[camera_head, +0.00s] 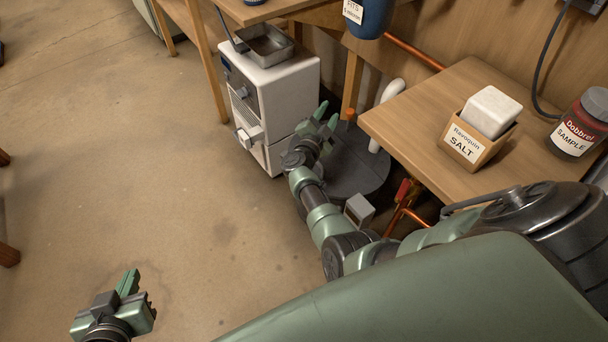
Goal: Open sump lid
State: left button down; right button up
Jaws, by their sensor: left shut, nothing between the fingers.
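The sump lid (362,172) is a dark grey round disc low at the floor, between the white cabinet and the wooden table. It looks flat, and my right arm and gripper hide its left part. My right gripper (325,118) is above the lid's far left side, with its two green fingers apart and nothing seen between them. I cannot tell whether it touches the lid. My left gripper (128,281) is shut and empty over bare floor at the lower left, far from the lid.
A white cabinet (285,95) with a metal tray (268,45) on top stands left of the lid. A wooden table (425,120) with a salt box (478,143) and a sample jar (580,130) overhangs at right. Copper pipes (402,215) and a white pipe (388,100) are close by.

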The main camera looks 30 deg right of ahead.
jog(key=s+a+f+n+t+y+p, duration=0.1)
jog(key=s+a+f+n+y+p, duration=0.8)
jog(key=a+f+n, duration=0.5)
jog(key=shift+s+a+t+y, duration=0.4)
jog(key=shift+s+a+y, duration=0.5)
jog(key=shift+s, duration=0.55)
jog(key=shift+d+f, duration=0.1)
jog(key=shift+d, duration=0.05)
